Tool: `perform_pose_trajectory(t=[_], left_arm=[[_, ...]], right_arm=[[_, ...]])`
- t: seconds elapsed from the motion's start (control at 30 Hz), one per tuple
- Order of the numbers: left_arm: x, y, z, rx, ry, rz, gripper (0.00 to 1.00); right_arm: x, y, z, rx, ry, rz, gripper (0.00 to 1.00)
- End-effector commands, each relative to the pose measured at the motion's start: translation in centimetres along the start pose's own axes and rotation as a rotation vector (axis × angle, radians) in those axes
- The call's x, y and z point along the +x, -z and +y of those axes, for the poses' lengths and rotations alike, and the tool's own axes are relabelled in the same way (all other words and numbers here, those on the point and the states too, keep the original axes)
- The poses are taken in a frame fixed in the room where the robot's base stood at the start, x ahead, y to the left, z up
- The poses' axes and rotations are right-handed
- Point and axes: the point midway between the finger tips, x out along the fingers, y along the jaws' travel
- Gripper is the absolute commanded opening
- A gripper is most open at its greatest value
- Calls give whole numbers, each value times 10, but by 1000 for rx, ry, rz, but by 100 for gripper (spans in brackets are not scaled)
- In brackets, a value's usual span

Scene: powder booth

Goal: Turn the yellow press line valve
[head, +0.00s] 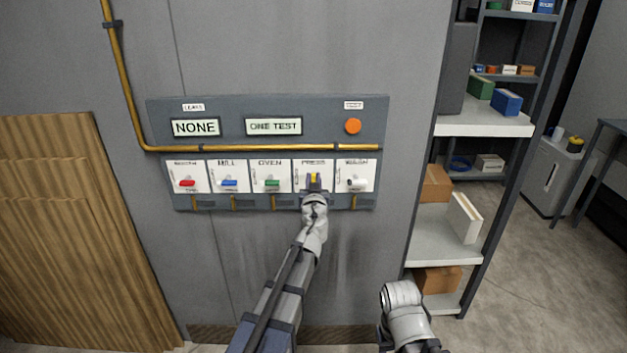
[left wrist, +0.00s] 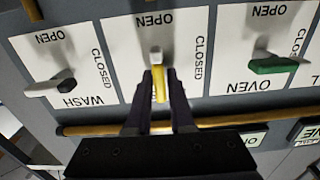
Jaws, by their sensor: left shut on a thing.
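The yellow press line valve handle (head: 313,178) is on the fourth white plate of the wall panel, under the PRESS label. In the head view it looks upright. My left gripper (head: 314,188) reaches up to it from below and covers part of its plate. In the left wrist view the yellow handle (left wrist: 160,85) sits between the two dark fingers of my left gripper (left wrist: 160,88), which is shut on it. That view is upside down, with OPEN and CLOSED marks around the valve. My right gripper is not in view; only part of my right arm shows.
Neighbouring valves are the green oven handle (head: 271,183) and the wash handle (head: 357,182), close on either side. A yellow pipe (head: 260,148) runs above the plates. An orange button (head: 353,126) is at upper right. A shelf rack (head: 440,250) stands right of the panel.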

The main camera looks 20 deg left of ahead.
Motion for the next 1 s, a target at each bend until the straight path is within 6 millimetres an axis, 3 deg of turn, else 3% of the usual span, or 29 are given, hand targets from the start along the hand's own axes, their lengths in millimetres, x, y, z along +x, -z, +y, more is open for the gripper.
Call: perform_pose_trajectory(t=[0.47,1.0], left_arm=[[-1,-1,2,127,0,0,0],[-1,-3,7,615,0,0,0]], right_arm=[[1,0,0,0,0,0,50],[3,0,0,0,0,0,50]])
